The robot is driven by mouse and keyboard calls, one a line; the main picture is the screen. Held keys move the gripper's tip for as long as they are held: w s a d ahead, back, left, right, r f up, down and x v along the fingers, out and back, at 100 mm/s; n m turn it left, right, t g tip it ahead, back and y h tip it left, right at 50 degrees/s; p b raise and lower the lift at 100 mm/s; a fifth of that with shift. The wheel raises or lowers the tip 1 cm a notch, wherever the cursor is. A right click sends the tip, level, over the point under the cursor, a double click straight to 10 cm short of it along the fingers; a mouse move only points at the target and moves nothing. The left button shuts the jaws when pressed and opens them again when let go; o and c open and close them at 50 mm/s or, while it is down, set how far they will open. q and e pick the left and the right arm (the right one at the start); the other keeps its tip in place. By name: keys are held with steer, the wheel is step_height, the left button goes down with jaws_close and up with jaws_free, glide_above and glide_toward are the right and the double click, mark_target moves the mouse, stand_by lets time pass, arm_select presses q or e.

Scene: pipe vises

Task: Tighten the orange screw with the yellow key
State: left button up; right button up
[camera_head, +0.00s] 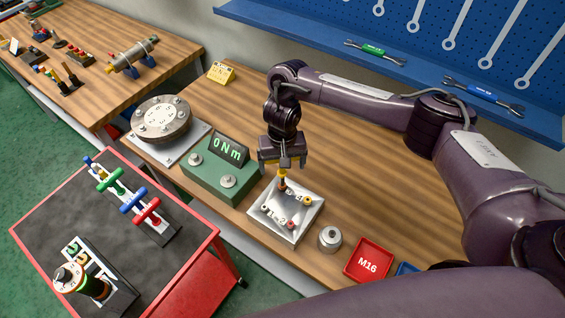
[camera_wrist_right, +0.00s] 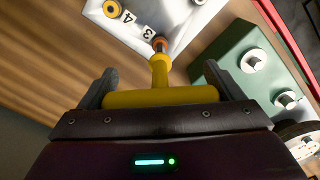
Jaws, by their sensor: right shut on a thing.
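My right gripper (camera_head: 283,165) is above the white screw tray (camera_head: 262,208), pointing down. It is shut on the yellow key (camera_head: 282,177). In the right wrist view the key's crossbar (camera_wrist_right: 160,97) lies between the two fingers and its shaft points away from the palm. The shaft's end meets the orange screw (camera_wrist_right: 160,43) beside the label 3; whether it is fully seated I cannot tell. Another screw (camera_wrist_right: 112,9), yellow-orange, is beside the label 4. In the head view other small screws (camera_head: 290,224) stand in the tray. My left gripper is out of view.
A green box (camera_head: 215,172) with a 0 N m display stands left of the tray, a round flange (camera_head: 161,120) beyond it. A metal cylinder (camera_head: 329,238) and a red M16 bin (camera_head: 368,260) stand to the right. A red cart (camera_head: 205,245) holds colored-handled tools.

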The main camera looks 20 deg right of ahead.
steer(key=m, duration=0.2)
steer(key=shift+s+f+m, duration=0.1)
steer(key=shift+f+m, duration=0.05)
steer(key=shift+m, duration=0.15)
steer(key=shift+r, duration=0.65)
steer(key=n, duration=0.6)
steer(key=shift+d, duration=0.1)
steer(key=shift+f, duration=0.6)
stand_by(1.6)
